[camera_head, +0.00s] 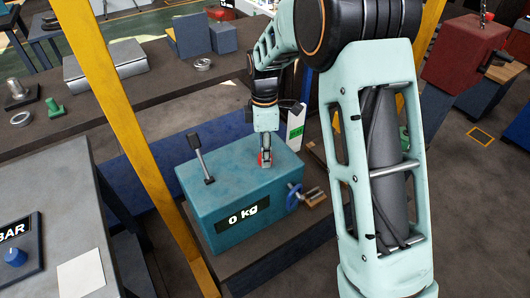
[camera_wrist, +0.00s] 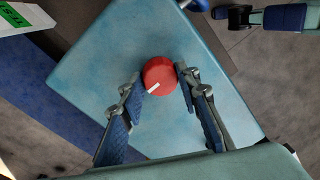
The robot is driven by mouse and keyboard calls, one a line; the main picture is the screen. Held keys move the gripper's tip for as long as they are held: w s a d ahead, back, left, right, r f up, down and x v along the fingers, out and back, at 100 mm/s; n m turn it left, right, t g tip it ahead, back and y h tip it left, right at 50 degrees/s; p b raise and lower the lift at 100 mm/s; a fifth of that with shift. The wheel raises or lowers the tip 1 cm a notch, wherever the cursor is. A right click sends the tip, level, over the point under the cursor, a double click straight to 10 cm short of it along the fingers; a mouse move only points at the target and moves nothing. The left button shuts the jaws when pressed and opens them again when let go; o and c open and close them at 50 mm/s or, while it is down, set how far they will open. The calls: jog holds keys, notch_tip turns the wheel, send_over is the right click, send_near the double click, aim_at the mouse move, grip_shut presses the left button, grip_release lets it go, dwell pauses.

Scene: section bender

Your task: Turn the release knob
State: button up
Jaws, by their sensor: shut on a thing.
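The release knob (camera_wrist: 158,75) is a round red knob with a white pointer line, on the top face of a teal box (camera_wrist: 105,60). In the wrist view the pointer line aims down and to the left. My gripper (camera_wrist: 160,82) has one finger on each side of the knob and is shut on it. In the head view my gripper (camera_head: 265,160) reaches down to the box top, and only a sliver of the red knob (camera_head: 260,158) shows beside the fingers. The box (camera_head: 215,205) reads "0 kg" on its front.
A dark lever (camera_head: 200,158) stands up from the box's left side. A blue handwheel (camera_head: 294,194) sits on its right side. A white carton with a green label (camera_head: 296,128) stands behind. A yellow post (camera_head: 115,110) rises at the left, by a grey panel with a blue knob (camera_head: 15,257).

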jog(key=shift+c, duration=0.2)
jog(key=m, duration=0.4)
jog(key=shift+m+b, duration=0.4)
jog(key=m, duration=0.4)
jog(key=shift+d+m+y+b, duration=0.1)
jog(key=shift+m+y+b, duration=0.2)
jog(key=shift+y+b, duration=0.1)
jog(key=m, duration=0.4)
jog(key=shift+m+t+b, duration=0.3)
jog(key=shift+m+b, duration=0.05)
jog(key=shift+m, duration=1.85)
jog(key=o, duration=1.2)
jog(key=shift+c, duration=0.2)
jog(key=shift+r, duration=0.1)
notch_tip(320, 180, up, 12)
jog(key=shift+d, duration=0.45)
